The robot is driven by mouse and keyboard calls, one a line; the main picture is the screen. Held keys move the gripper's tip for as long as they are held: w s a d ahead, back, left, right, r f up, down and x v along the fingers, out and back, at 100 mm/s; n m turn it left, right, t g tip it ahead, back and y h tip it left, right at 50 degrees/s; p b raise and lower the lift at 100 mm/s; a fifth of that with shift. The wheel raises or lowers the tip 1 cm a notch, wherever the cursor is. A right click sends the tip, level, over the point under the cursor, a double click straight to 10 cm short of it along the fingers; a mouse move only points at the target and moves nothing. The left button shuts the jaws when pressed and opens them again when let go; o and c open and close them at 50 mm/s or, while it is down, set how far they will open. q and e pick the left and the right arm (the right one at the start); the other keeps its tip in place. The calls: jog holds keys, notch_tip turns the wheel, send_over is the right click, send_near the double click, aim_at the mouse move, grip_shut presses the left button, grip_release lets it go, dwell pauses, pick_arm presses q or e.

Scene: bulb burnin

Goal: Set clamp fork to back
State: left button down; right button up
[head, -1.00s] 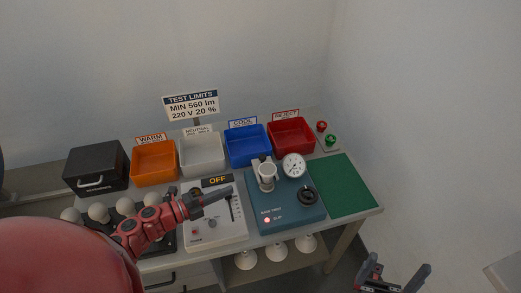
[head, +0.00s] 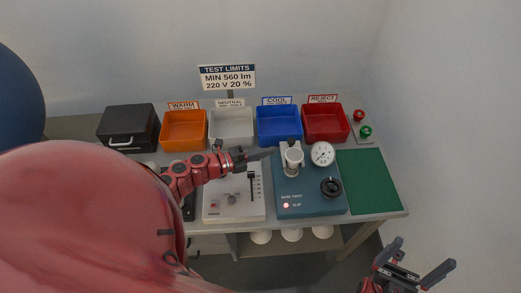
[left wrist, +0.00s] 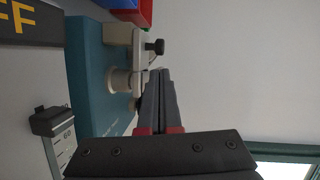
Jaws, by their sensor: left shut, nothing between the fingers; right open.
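The teal tester (head: 310,203) stands on the table with a pale round holder (head: 293,162) near its back left. In the left wrist view, the teal base (left wrist: 88,75) carries a cream upright (left wrist: 120,48) with a black knob (left wrist: 154,47); I take these as the clamp parts, but cannot make out the fork's setting. My left gripper (head: 271,153) is shut and empty, its tips just left of the holder. In the left wrist view its fingertips (left wrist: 160,72) overlap the clamp area; I cannot tell if they touch. My right gripper (head: 420,267) is open and empty, off the table's front right.
A dial gauge (head: 322,153) and black knob (head: 331,187) sit on the tester. A white slider box (head: 226,207) is left of it. Orange (head: 184,146), white, blue (head: 279,140) and red bins line the back. A green mat (head: 367,182) lies clear at right.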

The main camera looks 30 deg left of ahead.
aim_at(282, 149)
pick_arm(q)
jog(key=p+x, duration=0.1)
jog(key=x, duration=0.3)
jog(key=shift+w+r, duration=0.1)
jog(key=shift+w, duration=0.05)
jog(key=shift+w+d, duration=0.4)
jog(key=shift+w, duration=0.05)
jog(key=shift+f, duration=0.25)
